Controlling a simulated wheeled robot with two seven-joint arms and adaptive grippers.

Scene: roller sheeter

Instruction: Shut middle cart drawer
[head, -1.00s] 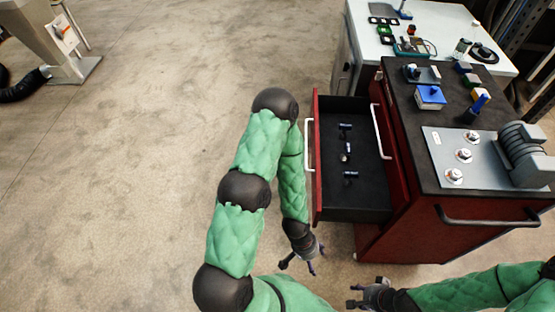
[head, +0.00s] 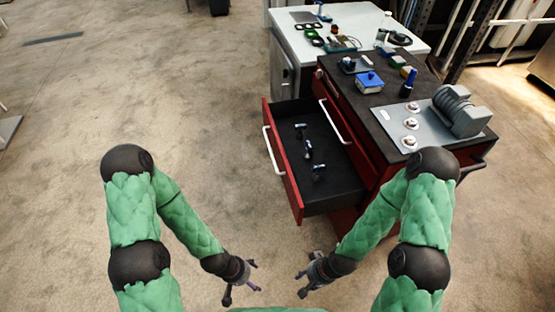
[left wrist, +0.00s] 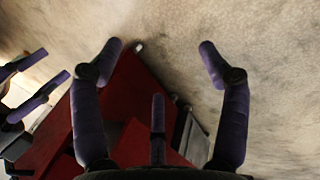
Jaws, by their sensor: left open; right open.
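The red cart's drawer (head: 296,197) stands pulled out to the left, with a pale bar handle (head: 273,150) on its front. Three small dark-and-blue items (head: 308,148) lie inside. A closed drawer front with another pale handle (head: 335,121) shows above it. My left gripper (head: 243,283) is open and empty, below and left of the drawer in the head view, apart from it. In the left wrist view its purple fingers (left wrist: 160,48) are spread, with red cart surfaces (left wrist: 125,95) beyond. My right gripper (head: 312,272) is open and empty below the drawer, not touching it.
The cart's dark top (head: 345,90) holds a grey roller machine (head: 440,120), a blue box (head: 369,82) and small items. A white-topped cabinet (head: 290,30) stands behind. Shelving is at the back right. The floor (head: 130,90) left of the drawer is clear.

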